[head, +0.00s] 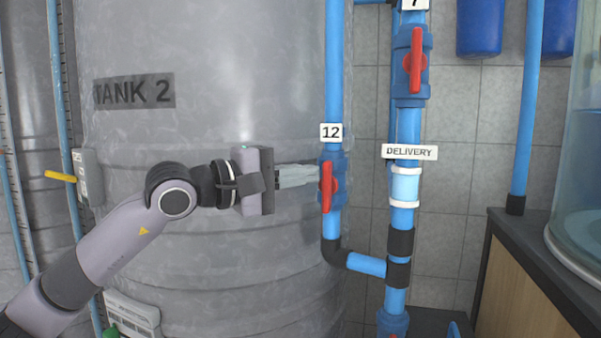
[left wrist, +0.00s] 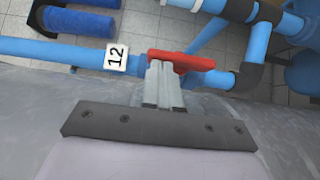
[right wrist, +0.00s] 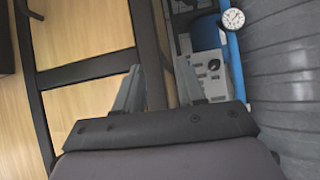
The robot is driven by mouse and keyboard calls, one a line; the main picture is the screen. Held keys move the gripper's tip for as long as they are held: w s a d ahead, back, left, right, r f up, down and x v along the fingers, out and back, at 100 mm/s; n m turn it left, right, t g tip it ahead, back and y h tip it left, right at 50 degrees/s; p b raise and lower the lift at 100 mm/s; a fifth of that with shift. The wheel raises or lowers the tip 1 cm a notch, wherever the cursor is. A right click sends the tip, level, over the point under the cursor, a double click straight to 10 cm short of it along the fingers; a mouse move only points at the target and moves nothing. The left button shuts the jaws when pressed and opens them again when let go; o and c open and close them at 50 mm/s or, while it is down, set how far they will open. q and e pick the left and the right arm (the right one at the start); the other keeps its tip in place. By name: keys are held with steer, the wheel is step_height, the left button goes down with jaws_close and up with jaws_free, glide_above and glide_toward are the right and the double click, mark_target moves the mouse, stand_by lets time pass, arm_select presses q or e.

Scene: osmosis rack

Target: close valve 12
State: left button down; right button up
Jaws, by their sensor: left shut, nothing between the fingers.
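Valve 12 has a red handle (head: 326,187) on a blue body on the blue pipe, under a white tag marked 12 (head: 331,132). The handle stands upright, in line with the pipe. My left gripper (head: 316,175) reaches in from the left, and its fingertips are at the handle's left side. In the left wrist view the shut fingers (left wrist: 163,72) end at the red handle (left wrist: 181,60), with nothing between them. I cannot tell whether they touch it. My right gripper (right wrist: 163,85) shows only in the right wrist view, open and empty, away from the valve.
A grey tank marked TANK 2 (head: 200,60) stands behind my left arm. A parallel pipe to the right carries another red-handled valve (head: 416,60) and a DELIVERY tag (head: 409,152). A dark counter (head: 530,250) stands at the right. A dial gauge (right wrist: 232,19) is near my right gripper.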

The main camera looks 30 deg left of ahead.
arm_select(q)
steer(key=shift+r, duration=0.1)
steer(key=shift+r+p, duration=0.15)
steer(key=shift+p, duration=0.3)
steer(key=shift+d+m, duration=0.1)
steer(key=shift+m, duration=0.2)
steer(key=shift+y, duration=0.3)
steer(key=shift+p, duration=0.35)
